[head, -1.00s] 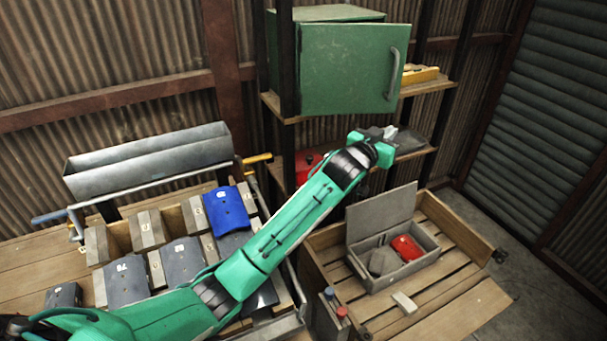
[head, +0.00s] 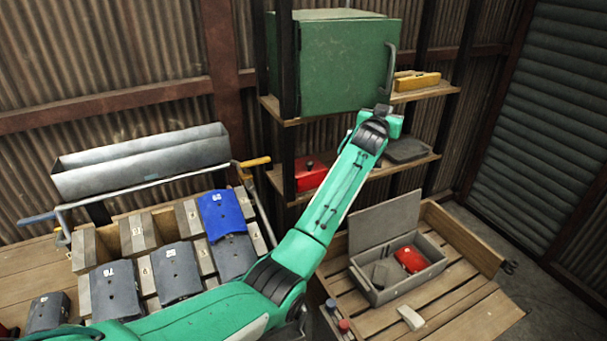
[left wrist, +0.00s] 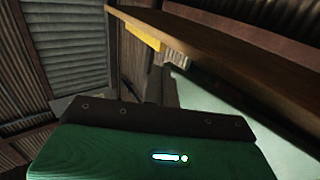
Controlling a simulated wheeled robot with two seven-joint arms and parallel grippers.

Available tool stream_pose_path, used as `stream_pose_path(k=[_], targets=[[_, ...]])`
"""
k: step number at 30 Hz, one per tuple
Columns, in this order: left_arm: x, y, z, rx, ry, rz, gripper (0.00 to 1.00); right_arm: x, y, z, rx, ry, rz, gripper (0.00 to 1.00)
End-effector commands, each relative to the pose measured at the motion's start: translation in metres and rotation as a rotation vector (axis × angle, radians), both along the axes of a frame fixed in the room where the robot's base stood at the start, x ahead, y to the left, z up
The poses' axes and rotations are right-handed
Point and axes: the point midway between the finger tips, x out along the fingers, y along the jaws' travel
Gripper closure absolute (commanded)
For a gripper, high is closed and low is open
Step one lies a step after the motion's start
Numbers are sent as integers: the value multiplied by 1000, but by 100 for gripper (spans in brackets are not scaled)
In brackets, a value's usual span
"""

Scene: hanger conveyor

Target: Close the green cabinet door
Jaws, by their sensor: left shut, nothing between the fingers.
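The green cabinet (head: 335,25) stands on the upper wooden shelf in the head view. Its door (head: 340,70) faces me with a curved grey handle (head: 391,70) at its right edge. The door lies close against the cabinet front, with no clear gap seen; I cannot tell if it is fully shut. My left gripper (head: 383,108) is shut and empty at the door's lower right corner, just under the handle. I cannot tell whether it touches the door. In the left wrist view my gripper's housing fills the bottom. My right gripper is not in view.
The upper shelf edge (head: 425,93) runs close to my left gripper, with a yellow object (head: 416,81) on it. A red box (head: 311,174) and a dark tray (head: 407,151) sit on the lower shelf. An open grey toolbox (head: 375,297) is below.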

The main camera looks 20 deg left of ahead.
Motion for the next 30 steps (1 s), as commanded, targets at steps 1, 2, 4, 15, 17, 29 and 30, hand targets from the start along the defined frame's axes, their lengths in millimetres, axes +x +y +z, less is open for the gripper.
stream_pose_path(k=[1, 2, 4, 15, 17, 29, 30], targets=[[7, 4, -1, 1, -1, 0, 100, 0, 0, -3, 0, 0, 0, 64], [11, 7, 0, 1, 0, 0, 100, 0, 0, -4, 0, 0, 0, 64], [18, 12, 0, 1, -1, 0, 100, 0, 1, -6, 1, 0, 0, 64], [38, 28, 0, 0, 0, 0, 100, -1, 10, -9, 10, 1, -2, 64], [38, 28, 0, -1, -1, 0, 100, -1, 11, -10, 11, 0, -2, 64], [39, 29, 2, -1, -3, 0, 100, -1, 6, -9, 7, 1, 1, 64], [39, 30, 2, -1, -3, 0, 100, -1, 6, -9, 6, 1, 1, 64]])
